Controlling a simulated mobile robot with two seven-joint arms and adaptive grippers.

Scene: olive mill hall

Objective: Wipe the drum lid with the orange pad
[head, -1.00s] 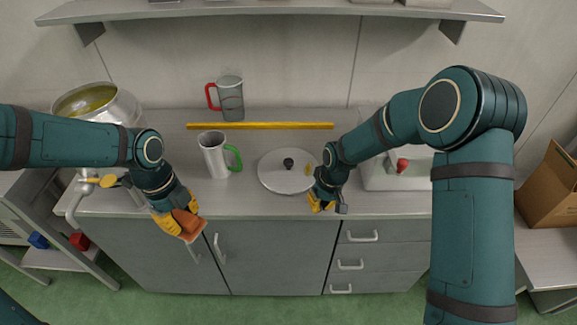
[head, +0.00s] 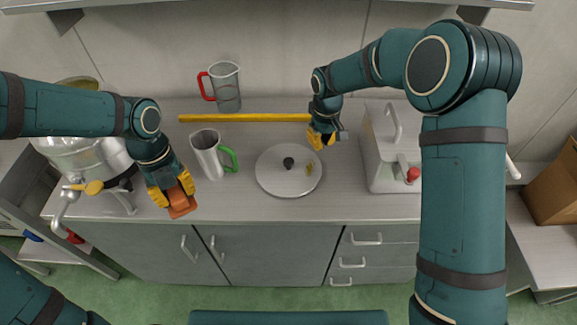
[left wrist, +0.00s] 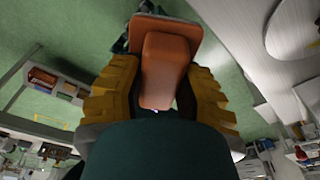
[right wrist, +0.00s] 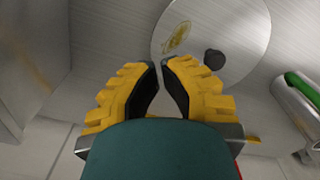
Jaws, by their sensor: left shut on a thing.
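The drum lid (head: 272,182) is a round grey disc with a dark knob, lying on the counter. A yellow-brown smear (head: 309,169) marks its right side; lid (right wrist: 235,30) and smear (right wrist: 177,38) also show in the right wrist view. My left gripper (head: 174,190) is shut on the orange pad (head: 181,204), left of the lid near the counter's front edge. The pad's block (left wrist: 165,70) sits between the yellow fingers in the left wrist view. My right gripper (head: 322,139) is empty, behind and right of the lid, its fingertips slightly apart.
A metal jug with a green handle (head: 206,155) stands between pad and lid. A red-handled jug (head: 227,88) and a yellow bar (head: 245,118) are behind. A steel vessel with a tap (head: 85,160) is left, a pale box with a red knob (head: 390,165) right.

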